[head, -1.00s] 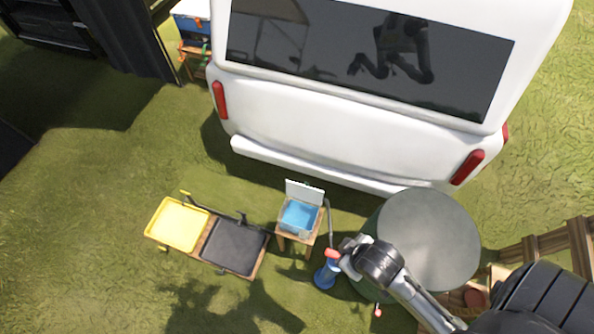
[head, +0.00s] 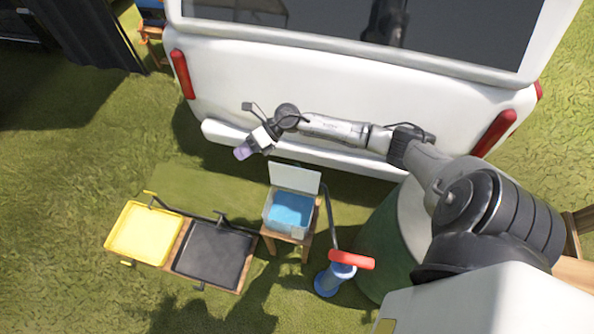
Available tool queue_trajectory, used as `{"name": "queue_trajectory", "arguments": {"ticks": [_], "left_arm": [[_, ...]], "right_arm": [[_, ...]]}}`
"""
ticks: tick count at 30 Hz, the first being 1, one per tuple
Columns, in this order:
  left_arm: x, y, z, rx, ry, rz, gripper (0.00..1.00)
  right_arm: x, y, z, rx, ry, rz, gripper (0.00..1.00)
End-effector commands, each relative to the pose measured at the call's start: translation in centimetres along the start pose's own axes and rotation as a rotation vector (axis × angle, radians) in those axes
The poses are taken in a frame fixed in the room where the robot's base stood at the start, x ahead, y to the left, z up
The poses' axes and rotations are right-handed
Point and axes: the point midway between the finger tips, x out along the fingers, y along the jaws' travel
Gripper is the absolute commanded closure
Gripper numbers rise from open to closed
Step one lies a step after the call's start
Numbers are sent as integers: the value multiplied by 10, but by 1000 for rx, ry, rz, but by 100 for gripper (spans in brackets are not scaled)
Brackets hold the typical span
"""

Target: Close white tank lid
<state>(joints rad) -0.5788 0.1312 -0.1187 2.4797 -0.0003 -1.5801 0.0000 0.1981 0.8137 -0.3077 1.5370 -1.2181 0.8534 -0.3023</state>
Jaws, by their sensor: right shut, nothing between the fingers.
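The white tank (head: 271,216) with blue water (head: 291,210) stands on a small wooden stand (head: 305,247) in the middle. Its white lid (head: 295,177) stands open, raised upright along the tank's far edge. My right gripper (head: 243,152) is shut and empty, beyond and to the left of the raised lid, apart from it. My right arm reaches in from the right, passing over the area behind the tank. My left gripper does not show.
A blue pump with a red handle (head: 352,260) stands right of the tank, its hose rising beside the stand. A yellow tray (head: 145,233) and a black tray (head: 214,254) lie to the left. A white vehicle (head: 330,75) stands behind, and a large green barrel (head: 375,245) is at right.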

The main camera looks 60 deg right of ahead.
Motion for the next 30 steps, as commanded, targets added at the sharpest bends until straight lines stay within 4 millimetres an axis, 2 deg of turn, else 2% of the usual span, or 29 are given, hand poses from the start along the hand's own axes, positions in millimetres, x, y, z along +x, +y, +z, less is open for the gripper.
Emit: {"name": "queue_trajectory", "arguments": {"ticks": [1,3,6,10,15,18,21,30], "left_arm": [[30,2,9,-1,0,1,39],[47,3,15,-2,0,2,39],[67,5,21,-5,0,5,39],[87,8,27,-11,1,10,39],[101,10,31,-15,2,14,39],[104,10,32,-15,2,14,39],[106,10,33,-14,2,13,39],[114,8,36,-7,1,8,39]], "right_arm": [[-8,-40,-10,-54,97,-64,100],[-30,-75,-18,-106,241,-146,100],[-67,-115,-27,-138,422,-252,100],[-115,-150,-34,-129,600,-360,100],[-159,-169,-40,-90,741,-442,100],[-171,-174,-43,-74,781,-463,100],[-172,-178,-49,-66,800,-469,100],[-141,-200,-84,-64,801,-467,100]]}}
